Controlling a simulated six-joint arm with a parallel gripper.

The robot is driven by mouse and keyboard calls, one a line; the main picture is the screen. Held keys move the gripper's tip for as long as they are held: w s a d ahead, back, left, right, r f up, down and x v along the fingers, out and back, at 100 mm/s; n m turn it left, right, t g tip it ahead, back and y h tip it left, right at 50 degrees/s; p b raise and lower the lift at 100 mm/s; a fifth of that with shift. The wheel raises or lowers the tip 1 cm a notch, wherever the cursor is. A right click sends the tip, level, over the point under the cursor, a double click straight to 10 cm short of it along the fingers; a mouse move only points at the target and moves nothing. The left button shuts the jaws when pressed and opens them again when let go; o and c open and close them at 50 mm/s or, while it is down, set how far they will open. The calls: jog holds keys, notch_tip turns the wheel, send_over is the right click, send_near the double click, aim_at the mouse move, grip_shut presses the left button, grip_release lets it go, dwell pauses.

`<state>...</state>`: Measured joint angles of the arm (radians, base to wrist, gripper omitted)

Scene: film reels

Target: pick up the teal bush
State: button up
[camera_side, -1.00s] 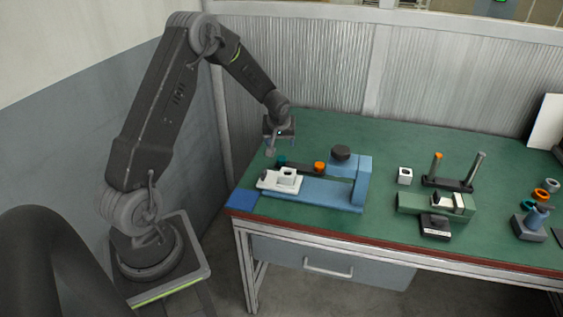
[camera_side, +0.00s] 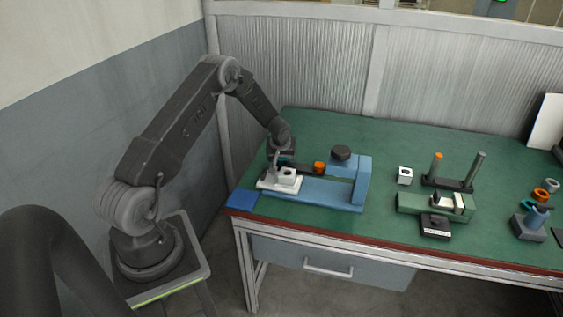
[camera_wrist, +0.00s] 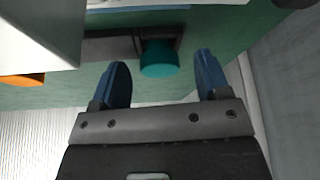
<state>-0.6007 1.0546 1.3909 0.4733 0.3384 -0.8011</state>
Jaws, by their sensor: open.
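The teal bush (camera_wrist: 160,60) shows in the wrist view as a short round piece at the end of a dark holder (camera_wrist: 108,46). My gripper (camera_wrist: 162,75) is open, with its two blue fingers on either side of the bush and gaps to both. I cannot tell from this view how far the fingertips reach down along it. In the side view my gripper (camera_side: 272,160) is low at the left end of the dark holder, and it hides the teal bush there.
An orange bush (camera_side: 319,167) sits at the holder's other end. A blue fixture (camera_side: 318,194) carries a white block (camera_side: 279,180) close in front of my gripper. A green fixture (camera_side: 410,203) and a two-post stand (camera_side: 447,183) are farther right. The green tabletop behind is clear.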

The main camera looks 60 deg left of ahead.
jog(key=shift+a+f, duration=0.1)
jog(key=shift+f, duration=0.15)
jog(key=shift+c, duration=0.4)
jog(key=c, duration=0.9)
jog(key=shift+r, duration=0.1)
